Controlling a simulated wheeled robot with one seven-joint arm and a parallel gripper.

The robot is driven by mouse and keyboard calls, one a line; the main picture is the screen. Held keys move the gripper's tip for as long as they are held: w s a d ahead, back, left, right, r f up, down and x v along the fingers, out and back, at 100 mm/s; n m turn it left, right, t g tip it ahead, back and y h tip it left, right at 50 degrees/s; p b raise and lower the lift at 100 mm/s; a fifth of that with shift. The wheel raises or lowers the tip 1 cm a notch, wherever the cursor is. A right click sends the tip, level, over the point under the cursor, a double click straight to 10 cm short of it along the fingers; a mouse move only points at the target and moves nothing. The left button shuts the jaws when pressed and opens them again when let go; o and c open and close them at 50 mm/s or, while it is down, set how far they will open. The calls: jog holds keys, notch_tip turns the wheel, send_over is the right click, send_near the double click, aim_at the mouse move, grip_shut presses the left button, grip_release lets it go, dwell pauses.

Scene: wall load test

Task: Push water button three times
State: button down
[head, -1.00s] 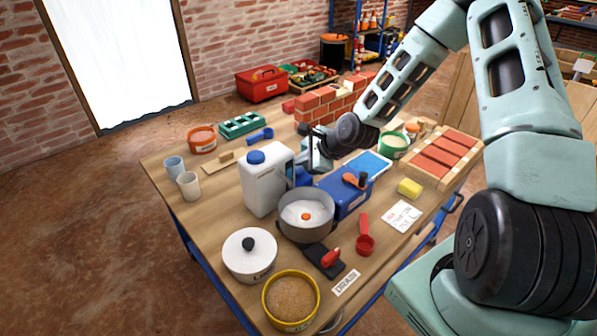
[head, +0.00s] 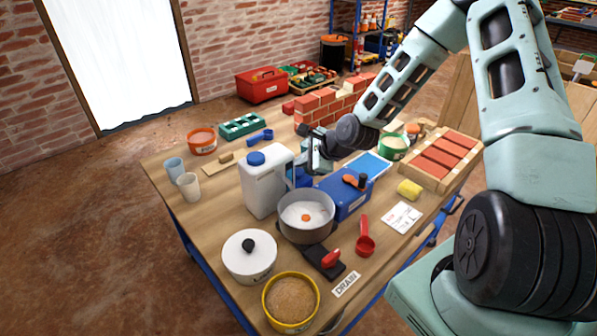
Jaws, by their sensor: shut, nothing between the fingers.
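A white jug (head: 263,187) with a blue cap stands upright near the middle of the workbench. A blue pump-like unit (head: 347,198) with an orange lever and a black knob sits to its right. A small blue part (head: 302,177) shows between the two, just under my gripper. I cannot tell which part is the water button. My gripper (head: 308,168) is shut and empty, low over the bench behind and right of the jug. Its fingertips are partly hidden, and I cannot tell whether they touch anything. A grey pot (head: 307,232) holds a pale disc with an orange centre.
A lidded white pot (head: 249,262), a yellow-rimmed sand bowl (head: 291,307), a red scoop (head: 365,240) and a DRAIN label (head: 346,284) are at the front. A brick wall piece (head: 325,105) stands behind my gripper. A brick tray (head: 432,158) is right. Bare wood (head: 205,222) lies left.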

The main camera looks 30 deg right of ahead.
aim_at(303, 173)
jog(key=shift+f, duration=0.2)
dwell(0.6)
jog(key=shift+f, duration=0.25)
jog(key=shift+f+b, duration=0.3)
jog(key=shift+f, duration=0.35)
dwell(0.9)
jog(key=shift+r, duration=0.1)
jog(key=shift+r+p, duration=1)
jog(key=shift+p, duration=0.2)
notch_tip(303, 173, up, 5)
jog(key=p, duration=0.5)
dwell(0.6)
